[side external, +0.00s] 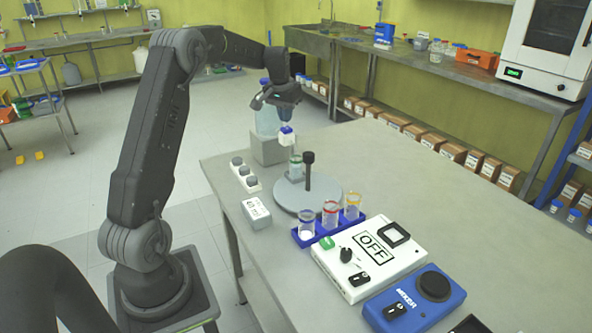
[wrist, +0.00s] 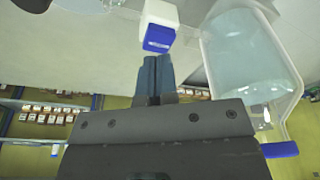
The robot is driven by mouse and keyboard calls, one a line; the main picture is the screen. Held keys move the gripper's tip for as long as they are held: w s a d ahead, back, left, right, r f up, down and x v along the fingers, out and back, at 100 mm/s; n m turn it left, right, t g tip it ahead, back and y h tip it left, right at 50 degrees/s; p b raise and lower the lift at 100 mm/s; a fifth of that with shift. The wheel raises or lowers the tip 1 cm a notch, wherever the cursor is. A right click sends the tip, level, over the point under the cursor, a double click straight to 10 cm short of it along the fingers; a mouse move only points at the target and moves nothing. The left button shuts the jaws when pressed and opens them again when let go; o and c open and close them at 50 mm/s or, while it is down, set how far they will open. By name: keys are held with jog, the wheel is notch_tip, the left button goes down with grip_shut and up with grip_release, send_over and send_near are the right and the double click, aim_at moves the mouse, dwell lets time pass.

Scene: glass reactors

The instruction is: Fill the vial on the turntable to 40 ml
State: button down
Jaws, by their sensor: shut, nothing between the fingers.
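The vial (side external: 295,168), small and clear, stands on the grey round turntable (side external: 318,203) beside a black-topped post (side external: 308,172). A glass bottle (side external: 267,120) with pale blue liquid stands on a grey block (side external: 270,149) behind it; the bottle also shows at the right of the wrist view (wrist: 245,55). A white dispenser head with a blue top (side external: 286,138) sits above the vial; it also shows in the wrist view (wrist: 159,27). My gripper (side external: 286,122) is shut and empty, pointing down just above the blue top. I cannot tell whether they touch. The vial's fill level is unclear.
A blue rack (side external: 329,232) with several coloured-rim vials stands in front of the turntable. A white device reading OFF (side external: 372,241) and a blue mixer (side external: 414,303) are to its right. A white box (side external: 256,213) and a three-knob strip (side external: 245,175) lie left. The table's right side is clear.

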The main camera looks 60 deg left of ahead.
jog(key=shift+f, duration=0.15)
jog(key=shift+x, duration=1.1)
jog(key=shift+s+d, duration=0.1)
jog(key=shift+s, duration=0.1)
dwell(0.4)
jog(key=shift+w+a+v, duration=0.1)
jog(key=shift+w+v, duration=0.1)
jog(key=shift+v, duration=0.95)
jog(key=shift+w+a+v, duration=0.15)
jog(key=shift+w+v, duration=0.05)
jog(key=shift+v, duration=0.9)
jog(key=shift+w+a+v, duration=0.1)
jog(key=shift+w+v, duration=0.1)
jog(key=shift+v, duration=0.95)
